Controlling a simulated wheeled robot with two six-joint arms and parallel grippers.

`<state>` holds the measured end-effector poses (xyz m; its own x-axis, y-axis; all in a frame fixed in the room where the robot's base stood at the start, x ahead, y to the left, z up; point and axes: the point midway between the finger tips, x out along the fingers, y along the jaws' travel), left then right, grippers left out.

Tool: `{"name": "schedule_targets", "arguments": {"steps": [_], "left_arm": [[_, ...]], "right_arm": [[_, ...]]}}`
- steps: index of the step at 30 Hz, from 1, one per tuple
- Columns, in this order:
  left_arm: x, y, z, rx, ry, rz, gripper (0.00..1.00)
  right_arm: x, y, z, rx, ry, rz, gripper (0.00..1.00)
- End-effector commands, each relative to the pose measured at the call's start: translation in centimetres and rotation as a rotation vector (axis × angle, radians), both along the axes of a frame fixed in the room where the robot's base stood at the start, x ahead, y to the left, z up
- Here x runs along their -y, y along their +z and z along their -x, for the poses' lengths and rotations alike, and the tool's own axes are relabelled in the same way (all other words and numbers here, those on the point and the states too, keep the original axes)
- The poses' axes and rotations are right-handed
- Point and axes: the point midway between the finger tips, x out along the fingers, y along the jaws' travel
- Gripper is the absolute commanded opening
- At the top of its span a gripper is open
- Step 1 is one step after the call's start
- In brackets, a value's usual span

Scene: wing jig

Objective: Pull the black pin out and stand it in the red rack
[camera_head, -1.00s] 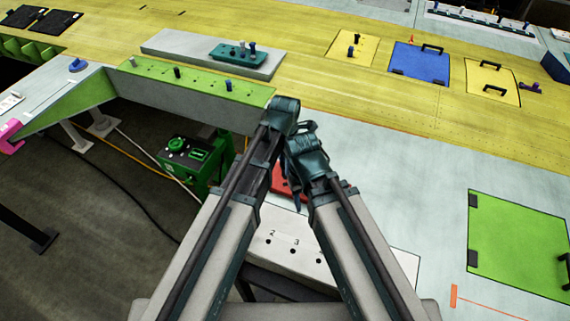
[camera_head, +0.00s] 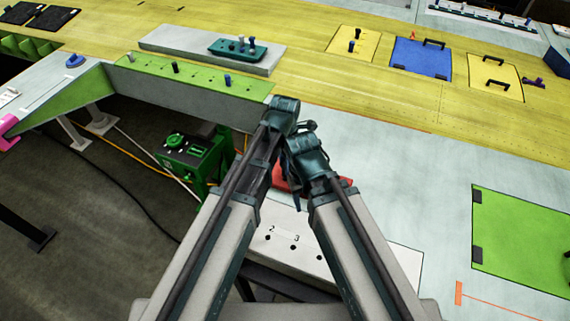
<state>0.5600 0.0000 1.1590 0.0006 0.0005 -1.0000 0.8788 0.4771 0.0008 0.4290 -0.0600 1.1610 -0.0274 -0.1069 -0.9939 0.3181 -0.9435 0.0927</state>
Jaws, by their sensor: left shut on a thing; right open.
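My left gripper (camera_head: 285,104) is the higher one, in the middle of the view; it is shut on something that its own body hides. My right gripper (camera_head: 304,146) is just below it, close beside or touching; it is open, and its fingertips are mostly hidden. The red rack (camera_head: 342,182) lies behind and below my grippers, largely covered, with parts showing on both sides of my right arm. A black pin (camera_head: 175,67) stands in the green strip (camera_head: 202,79) at left. Another dark pin (camera_head: 357,33) stands on a yellow plate. I cannot tell which pin the task means.
A teal tray (camera_head: 220,51) with several pins sits on a grey block (camera_head: 165,42). A white numbered panel (camera_head: 280,262) lies below the rack. A green panel (camera_head: 525,240) is at right. The pale surface between it and my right arm is clear.

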Motion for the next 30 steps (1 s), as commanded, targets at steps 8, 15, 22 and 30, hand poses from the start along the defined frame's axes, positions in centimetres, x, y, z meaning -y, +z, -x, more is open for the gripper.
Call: {"name": "schedule_targets", "arguments": {"steps": [8,15,22,30], "left_arm": [[0.0,-1.3,0.0,0.0,0.0,0.0,0.0],[0.0,-2.2,0.0,0.0,0.0,0.0,0.0],[0.0,-2.7,0.0,0.0,0.0,0.0,0.0],[0.0,-2.6,0.0,0.0,0.0,0.0,0.46]], "right_arm": [[0.0,-1.3,0.0,0.0,0.0,0.0,0.5],[0.0,-2.2,0.0,0.0,0.0,0.0,0.5],[0.0,-2.7,0.0,0.0,0.0,0.0,0.5],[0.0,-2.6,0.0,0.0,0.0,0.0,0.5]]}}
